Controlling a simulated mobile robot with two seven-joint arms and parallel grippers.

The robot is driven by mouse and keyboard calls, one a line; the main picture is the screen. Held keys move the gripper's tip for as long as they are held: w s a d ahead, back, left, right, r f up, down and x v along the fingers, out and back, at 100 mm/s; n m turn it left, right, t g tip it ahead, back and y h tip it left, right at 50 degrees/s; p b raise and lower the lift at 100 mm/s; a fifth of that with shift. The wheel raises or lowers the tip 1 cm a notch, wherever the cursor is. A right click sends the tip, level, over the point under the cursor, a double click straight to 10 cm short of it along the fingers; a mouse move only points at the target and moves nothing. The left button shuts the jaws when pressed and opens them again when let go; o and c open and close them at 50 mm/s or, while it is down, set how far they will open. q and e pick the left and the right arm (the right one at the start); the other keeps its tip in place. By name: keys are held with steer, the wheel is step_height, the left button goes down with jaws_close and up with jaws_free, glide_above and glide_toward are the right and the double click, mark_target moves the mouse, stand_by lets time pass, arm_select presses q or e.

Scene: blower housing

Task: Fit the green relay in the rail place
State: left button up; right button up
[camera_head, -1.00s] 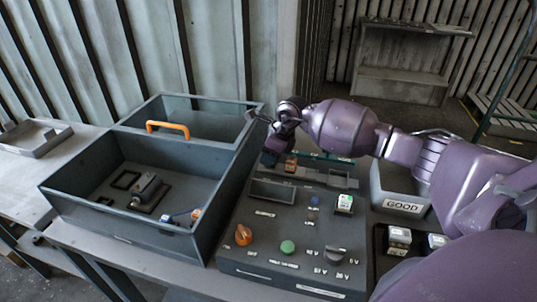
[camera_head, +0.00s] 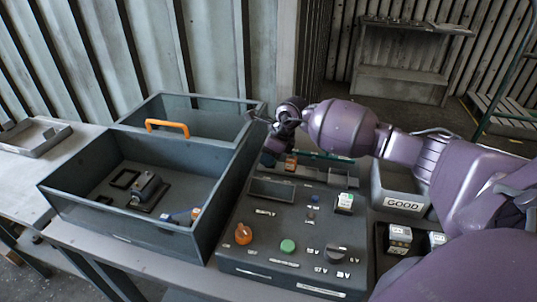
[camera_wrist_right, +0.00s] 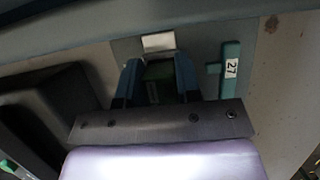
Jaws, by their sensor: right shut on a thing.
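My right gripper (camera_head: 270,157) is at the back left of the grey test panel (camera_head: 262,222), pointing down. In the right wrist view its two blue fingers (camera_wrist_right: 158,82) are shut on a dark green block, the green relay (camera_wrist_right: 158,70). Its far end is beside a pale square plate (camera_wrist_right: 158,42); I cannot tell whether it is seated in a place. The fingers hide most of the relay, and the arm hides it in the head view. My left gripper is not in view.
An orange-brown block (camera_head: 291,163) stands at the panel's back, close to the gripper. A teal piece labelled 27 (camera_wrist_right: 230,70) lies right of the fingers. A deep grey crate (camera_head: 122,232) stands left of the panel, and a GOOD bin (camera_head: 403,206) stands right.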

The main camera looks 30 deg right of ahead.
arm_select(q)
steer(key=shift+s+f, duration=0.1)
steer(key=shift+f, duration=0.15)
arm_select(e)
steer(key=shift+f, duration=0.35)
steer(key=o, duration=0.8)
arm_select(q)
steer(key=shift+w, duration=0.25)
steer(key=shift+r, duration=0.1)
arm_select(e)
steer(key=v, duration=0.4)
steer(key=shift+d+r, duration=0.1)
steer(key=shift+r, duration=0.05)
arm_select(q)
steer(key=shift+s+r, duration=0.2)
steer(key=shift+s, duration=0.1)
arm_select(e)
steer(key=v, duration=0.6)
steer(key=shift+s+r, duration=0.15)
steer(key=shift+r, duration=0.05)
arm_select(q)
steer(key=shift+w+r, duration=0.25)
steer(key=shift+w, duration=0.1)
